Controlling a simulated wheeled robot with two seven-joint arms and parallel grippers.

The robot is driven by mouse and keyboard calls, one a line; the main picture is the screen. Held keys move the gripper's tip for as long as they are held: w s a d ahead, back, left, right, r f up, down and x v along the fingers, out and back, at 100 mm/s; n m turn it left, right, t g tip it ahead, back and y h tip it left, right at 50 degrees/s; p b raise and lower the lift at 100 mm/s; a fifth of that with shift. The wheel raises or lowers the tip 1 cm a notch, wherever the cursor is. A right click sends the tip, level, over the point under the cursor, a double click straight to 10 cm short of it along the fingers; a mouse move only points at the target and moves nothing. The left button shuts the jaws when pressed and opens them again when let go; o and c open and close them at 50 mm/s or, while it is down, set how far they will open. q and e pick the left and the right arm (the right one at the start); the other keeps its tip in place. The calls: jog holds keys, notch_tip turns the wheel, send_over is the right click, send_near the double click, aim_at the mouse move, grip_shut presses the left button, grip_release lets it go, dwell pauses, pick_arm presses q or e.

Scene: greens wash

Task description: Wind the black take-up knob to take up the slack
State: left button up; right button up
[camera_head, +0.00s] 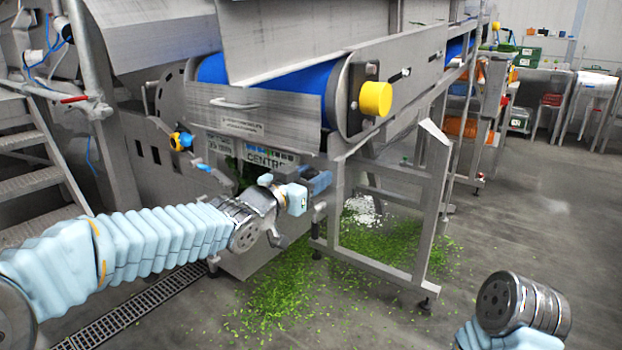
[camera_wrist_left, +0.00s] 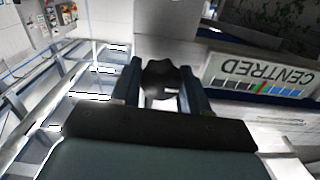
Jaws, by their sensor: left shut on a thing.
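The black take-up knob (camera_wrist_left: 160,82) shows in the left wrist view, between the two dark blue fingers of my left gripper (camera_wrist_left: 160,92). The fingers are shut on it from both sides. In the head view my left gripper (camera_head: 318,183) is at the conveyor's lower frame, to the right of the belt sign (camera_head: 268,158). The knob is hidden there by the gripper. The sign also shows in the left wrist view (camera_wrist_left: 262,75), upside down, reading "CENTRED". The blue belt (camera_head: 285,82) runs above. My right gripper is out of view; only part of my right arm shows at lower right.
A yellow roller cap (camera_head: 375,99) sticks out above my left gripper. A steel frame leg (camera_head: 432,205) stands to the right. Green leaf scraps (camera_head: 275,300) lie on the floor. Metal stairs (camera_head: 30,185) are at left. The floor at right is mostly clear.

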pick_arm(q)
jog(key=m+b, duration=0.3)
jog(key=shift+f+m, duration=0.1)
jog(key=shift+m, duration=0.2)
jog(key=m+b, duration=0.2)
jog(key=m, duration=0.1)
jog(key=shift+m+b, duration=0.3)
jog(key=m+b, duration=0.2)
jog(key=m, duration=0.2)
jog(key=shift+s+d+m, duration=0.1)
jog(key=shift+d+m, duration=0.05)
jog(key=shift+m, duration=0.15)
jog(key=m+b, duration=0.1)
jog(key=m, duration=0.2)
jog(key=shift+m, duration=0.3)
jog(key=m, duration=0.3)
jog(key=shift+d+f+m+b, duration=0.1)
jog(key=shift+f+m+b, duration=0.05)
jog(key=shift+m+b, duration=0.2)
jog(key=m+b, duration=0.1)
jog(key=m, duration=0.3)
jog(key=shift+f, duration=0.1)
jog(key=shift+f+m, duration=0.2)
jog(key=shift+m, duration=1.95)
